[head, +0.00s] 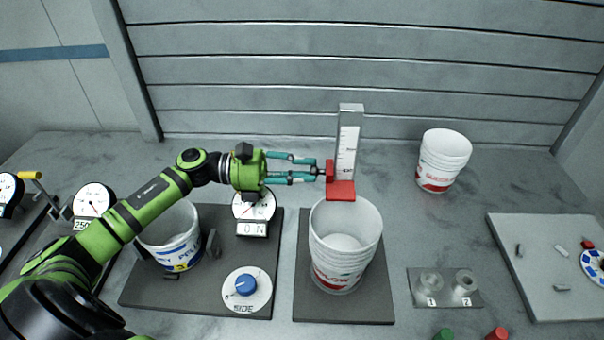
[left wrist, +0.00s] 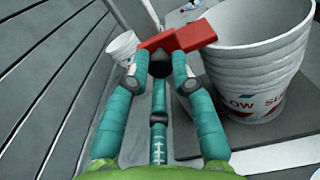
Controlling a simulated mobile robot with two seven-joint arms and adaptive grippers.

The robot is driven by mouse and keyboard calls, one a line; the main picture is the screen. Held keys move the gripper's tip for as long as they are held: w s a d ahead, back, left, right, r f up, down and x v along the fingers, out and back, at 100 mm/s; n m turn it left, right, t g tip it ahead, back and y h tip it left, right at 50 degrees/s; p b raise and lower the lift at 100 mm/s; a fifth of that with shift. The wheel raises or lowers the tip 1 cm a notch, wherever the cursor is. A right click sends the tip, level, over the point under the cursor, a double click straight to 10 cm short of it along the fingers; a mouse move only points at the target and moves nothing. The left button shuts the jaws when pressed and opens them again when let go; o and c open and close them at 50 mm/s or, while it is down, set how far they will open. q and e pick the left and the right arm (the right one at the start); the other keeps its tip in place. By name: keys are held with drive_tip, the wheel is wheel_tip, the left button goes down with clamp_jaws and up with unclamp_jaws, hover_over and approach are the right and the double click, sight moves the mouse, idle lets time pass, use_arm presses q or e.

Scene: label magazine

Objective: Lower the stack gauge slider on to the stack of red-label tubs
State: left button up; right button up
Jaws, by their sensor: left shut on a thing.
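The stack gauge is an upright grey post with a marked scale (head: 347,150). Its red slider (head: 341,190) sits low on the post, its flat plate reaching out at about the rim of the red-label tubs (head: 345,245). These white tubs are nested in a stack on a dark mat. I cannot tell whether the plate touches the rim. My left gripper (head: 318,173) comes in from the left and is shut on the slider's dark knob. In the left wrist view the slider (left wrist: 178,40) shows beyond the fingertips, with the stack (left wrist: 255,60) to the right. My right gripper is not in view.
A blue-label tub (head: 172,240) stands on a dark base at left, near a blue knob (head: 246,285) and a dial (head: 253,205). Another red-label stack (head: 443,160) stands back right. A plate with two small cups (head: 445,288) lies front right. Bare table lies between them.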

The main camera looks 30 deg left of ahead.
use_arm(q)
drive_tip(key=shift+f, duration=0.1)
drive_tip(key=o, duration=0.9)
drive_tip(key=shift+c, duration=0.2)
drive_tip(key=shift+a, duration=0.1)
drive_tip(key=v, duration=1.2)
